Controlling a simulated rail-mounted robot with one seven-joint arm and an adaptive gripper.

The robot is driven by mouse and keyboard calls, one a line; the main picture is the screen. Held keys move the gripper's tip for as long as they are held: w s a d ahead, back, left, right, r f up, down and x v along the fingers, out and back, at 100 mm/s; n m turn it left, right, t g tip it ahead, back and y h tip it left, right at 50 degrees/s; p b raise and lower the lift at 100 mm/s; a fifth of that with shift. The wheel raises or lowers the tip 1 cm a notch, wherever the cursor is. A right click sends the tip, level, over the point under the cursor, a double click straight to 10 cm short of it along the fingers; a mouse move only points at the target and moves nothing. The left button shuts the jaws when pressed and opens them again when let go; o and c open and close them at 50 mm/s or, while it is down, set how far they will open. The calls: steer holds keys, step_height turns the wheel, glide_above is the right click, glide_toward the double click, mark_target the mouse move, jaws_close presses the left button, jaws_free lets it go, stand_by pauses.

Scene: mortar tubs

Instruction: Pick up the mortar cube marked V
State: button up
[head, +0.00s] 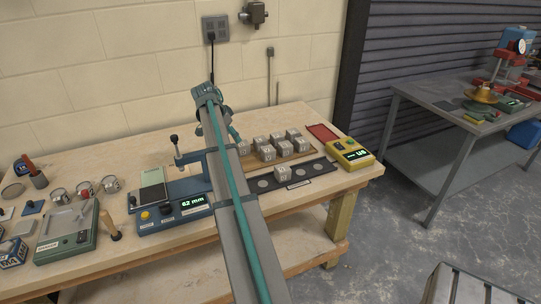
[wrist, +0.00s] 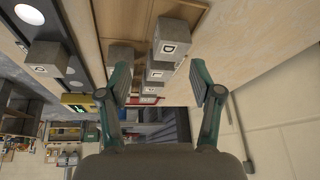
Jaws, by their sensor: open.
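Several grey mortar cubes (head: 267,153) stand in rows on a wooden board. Their letters are too small to read in the head view. In the wrist view the nearest cube (wrist: 171,38) carries a D; more cubes (wrist: 159,68) stand in line beyond it, and another (wrist: 120,55) is partly behind a finger. I cannot make out which cube is marked V. My gripper (wrist: 161,76) is open and empty, its fingers either side of the view of the cube row. In the head view my arm hides most of the gripper (head: 233,132), near the board's left end.
One cube (head: 283,173) stands apart on a black strip (head: 316,168) with round pale spots. A yellow meter (head: 349,153) and red tray (head: 322,132) are to the right. A blue gauge device (head: 172,205) stands left of my arm. The wall is close behind.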

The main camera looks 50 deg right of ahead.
mark_target(267, 149)
steer(key=s+d+m+g+y, duration=0.1)
steer(key=s+d+m+g, duration=0.15)
steer(key=s+d, duration=0.5)
steer(key=shift+m+t, duration=0.25)
steer(key=shift+t, duration=0.2)
steer(key=shift+s+a+p+x, duration=0.25)
steer(key=shift+p+x, duration=0.15)
steer(key=shift+x, duration=1.25)
steer(key=shift+s+a+p+x, duration=0.15)
steer(key=shift+p+x, duration=0.25)
steer(key=shift+x, duration=1.25)
steer(key=shift+s+a+p+x, duration=0.15)
steer(key=shift+a+p+x, duration=0.2)
steer(key=shift+x, duration=1.3)
steer(key=shift+f, duration=0.1)
steer(key=c, duration=1.1)
steer(key=shift+c, duration=0.2)
